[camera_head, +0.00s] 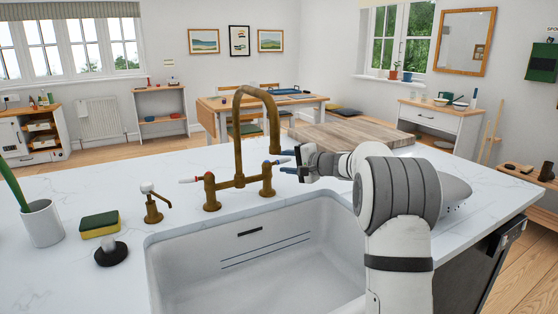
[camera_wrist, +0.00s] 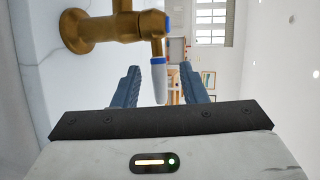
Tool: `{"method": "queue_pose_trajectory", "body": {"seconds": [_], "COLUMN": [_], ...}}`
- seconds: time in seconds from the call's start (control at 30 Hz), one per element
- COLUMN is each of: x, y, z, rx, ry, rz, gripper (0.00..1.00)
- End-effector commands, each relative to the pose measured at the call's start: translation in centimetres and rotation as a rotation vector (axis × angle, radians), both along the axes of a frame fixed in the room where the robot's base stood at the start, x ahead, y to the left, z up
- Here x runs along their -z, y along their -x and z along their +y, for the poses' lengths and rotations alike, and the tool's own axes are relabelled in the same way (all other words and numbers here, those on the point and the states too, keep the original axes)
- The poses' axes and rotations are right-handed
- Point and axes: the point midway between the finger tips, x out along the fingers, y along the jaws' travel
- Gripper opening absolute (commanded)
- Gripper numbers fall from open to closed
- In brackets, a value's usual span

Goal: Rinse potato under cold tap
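A brass tap (camera_head: 240,180) with a tall arched spout stands behind the white sink (camera_head: 260,250). Its left lever (camera_head: 190,181) has a red mark. The blue-marked cold lever (camera_wrist: 159,80) shows in the wrist view, white and sticking out from its brass valve (camera_wrist: 125,27). My gripper (camera_head: 284,165) is beside the tap's right valve in the head view. In the wrist view my gripper (camera_wrist: 160,72) is open, its two blue fingers on either side of the cold lever with gaps. No water shows at the spout. I see no potato; my arm hides part of the sink's right side.
On the white counter (camera_head: 90,185) stand a brass dispenser (camera_head: 152,205), a yellow-green sponge (camera_head: 100,224), a black round brush (camera_head: 111,254) and a white cup (camera_head: 42,223). A wooden board (camera_head: 350,136) lies behind my arm.

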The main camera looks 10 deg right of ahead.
Motion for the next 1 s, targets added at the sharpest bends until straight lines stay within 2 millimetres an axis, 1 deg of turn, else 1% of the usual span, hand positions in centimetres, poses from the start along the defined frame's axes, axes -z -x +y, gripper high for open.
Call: {"method": "queue_pose_trajectory", "body": {"seconds": [0.1, 0.3, 0.63, 1.0], "x": [0.4, 0.8, 0.9, 0.9], "y": [-1.4, -2.9, -3.2, -3.2], "z": [0.7, 1.4, 1.4, 1.3], "rx": [0.006, 0.015, 0.019, 0.019], "ry": [0.000, 0.000, 0.001, 0.000], "rz": [0.001, 0.002, 0.000, 0.000], "gripper": [0.39, 0.39, 0.38, 0.08]}}
